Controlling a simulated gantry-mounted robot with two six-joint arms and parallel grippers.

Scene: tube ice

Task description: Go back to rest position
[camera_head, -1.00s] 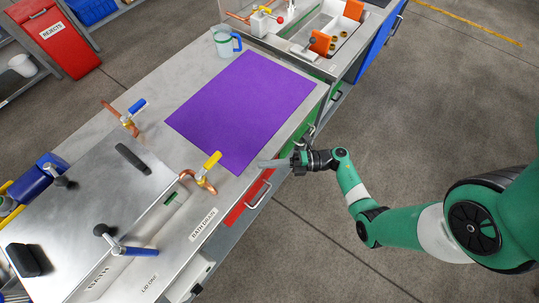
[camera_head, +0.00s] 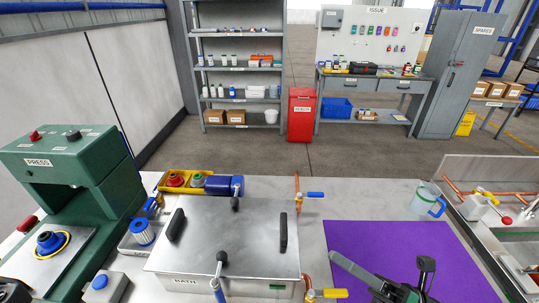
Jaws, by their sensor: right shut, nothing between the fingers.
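My right gripper (camera_head: 343,263) shows at the lower right of the head view. Its grey fingers are together, point up and left, and hold nothing. It appears in front of the left part of the purple mat (camera_head: 425,240); its height above the mat is hard to tell. The rest of my right arm is cut off by the bottom edge. My left gripper is out of the picture.
The lidded steel bath (camera_head: 210,215) with its valves stands left of the mat, with the green press (camera_head: 75,165) farther left. A clear jug (camera_head: 425,195) stands behind the mat. A sink (camera_head: 490,235) is at right. Shelves, a red bin (camera_head: 301,110) and cabinets are beyond.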

